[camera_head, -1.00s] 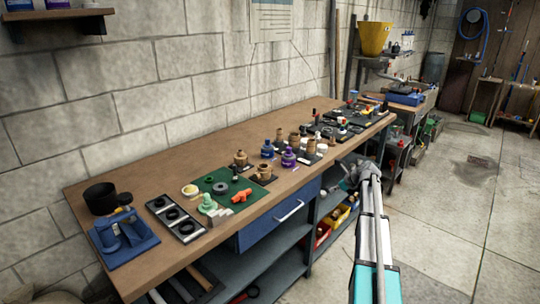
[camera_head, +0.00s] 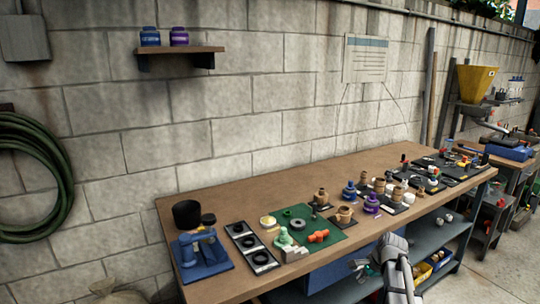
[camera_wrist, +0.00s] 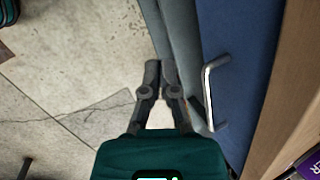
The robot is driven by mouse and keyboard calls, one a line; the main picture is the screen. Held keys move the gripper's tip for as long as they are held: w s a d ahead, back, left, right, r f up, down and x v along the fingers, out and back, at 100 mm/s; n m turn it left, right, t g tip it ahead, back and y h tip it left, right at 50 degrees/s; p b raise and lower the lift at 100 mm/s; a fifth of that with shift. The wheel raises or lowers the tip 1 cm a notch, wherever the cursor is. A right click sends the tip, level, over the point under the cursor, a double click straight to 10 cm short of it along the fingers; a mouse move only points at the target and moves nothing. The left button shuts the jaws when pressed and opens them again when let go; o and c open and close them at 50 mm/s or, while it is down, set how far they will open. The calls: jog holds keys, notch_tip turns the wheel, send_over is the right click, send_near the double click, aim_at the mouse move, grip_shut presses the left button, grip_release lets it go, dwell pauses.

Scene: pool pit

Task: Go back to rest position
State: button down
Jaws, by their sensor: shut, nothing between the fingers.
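My gripper (camera_wrist: 160,75) is shut and empty in the wrist view. Its fingers point down over the concrete floor, beside the front of the workbench. In the head view my gripper (camera_head: 362,266) is small and partly hidden by the arm, in front of the bench's front edge. The blue drawer front (camera_wrist: 235,60) with its metal handle (camera_wrist: 208,90) is to the right of the fingers, and I see no contact with the handle.
The wooden workbench (camera_head: 215,190) carries a blue fixture (camera_head: 203,254), a tray of black rings (camera_head: 250,245), a green mat (camera_head: 330,238) and several brown, blue and purple parts. Shelves with bins (camera_head: 437,258) are below. Open floor (camera_wrist: 80,60) lies left of the fingers.

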jog(key=s+a+n+g+h, duration=0.3)
jog(key=s+a+n, duration=1.15)
jog(key=s, duration=0.35)
notch_tip(320, 180, up, 12)
jog(key=p, duration=1.3)
jog(key=shift+w+d, duration=0.35)
jog(key=shift+w, duration=0.05)
